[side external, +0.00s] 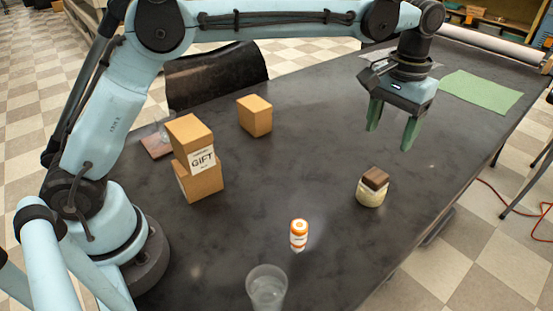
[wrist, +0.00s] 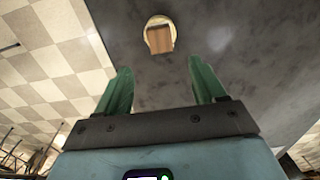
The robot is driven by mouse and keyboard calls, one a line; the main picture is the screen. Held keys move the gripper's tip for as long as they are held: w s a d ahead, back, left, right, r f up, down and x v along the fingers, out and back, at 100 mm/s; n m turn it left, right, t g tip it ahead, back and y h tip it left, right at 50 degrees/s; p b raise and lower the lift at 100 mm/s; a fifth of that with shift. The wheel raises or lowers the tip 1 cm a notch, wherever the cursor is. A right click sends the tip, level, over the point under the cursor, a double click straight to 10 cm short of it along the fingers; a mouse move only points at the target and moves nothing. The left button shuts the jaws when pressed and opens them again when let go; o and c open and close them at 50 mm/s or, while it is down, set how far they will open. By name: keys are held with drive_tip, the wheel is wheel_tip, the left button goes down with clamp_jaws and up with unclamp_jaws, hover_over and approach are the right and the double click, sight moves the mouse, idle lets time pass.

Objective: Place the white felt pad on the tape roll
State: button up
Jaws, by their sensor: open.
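I cannot make out a white felt pad or a plain tape roll in either view. A round, cream-coloured object (side external: 370,196), perhaps a jar or a roll, stands on the right part of the table. A brown block (side external: 375,178) lies on top of it. The wrist view shows the round object's pale rim (wrist: 149,24) with the brown block (wrist: 160,38) on it, beyond the fingertips. My gripper (side external: 390,137) has green fingers, is open and empty, and hangs above the table, behind the round object in the side view. The fingers also show in the wrist view (wrist: 159,70).
An orange-and-white bottle (side external: 299,235) and a clear glass (side external: 267,289) stand near the front. Stacked cardboard boxes (side external: 200,183), the upper marked GIFT, and a single box (side external: 255,116) stand left. A green cloth (side external: 480,92) lies at the far right. The table's middle is clear.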

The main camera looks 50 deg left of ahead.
drive_tip(key=s+a+r+t, duration=0.3)
drive_tip(key=s+a+r, duration=0.2)
drive_tip(key=s+a, duration=0.45)
drive_tip(key=s+a+f+t, duration=0.4)
drive_tip(key=s+a+f, duration=0.3)
drive_tip(key=s+a, duration=0.1)
drive_tip(key=shift+s+a, duration=0.25)
drive_tip(key=shift+s, duration=0.55)
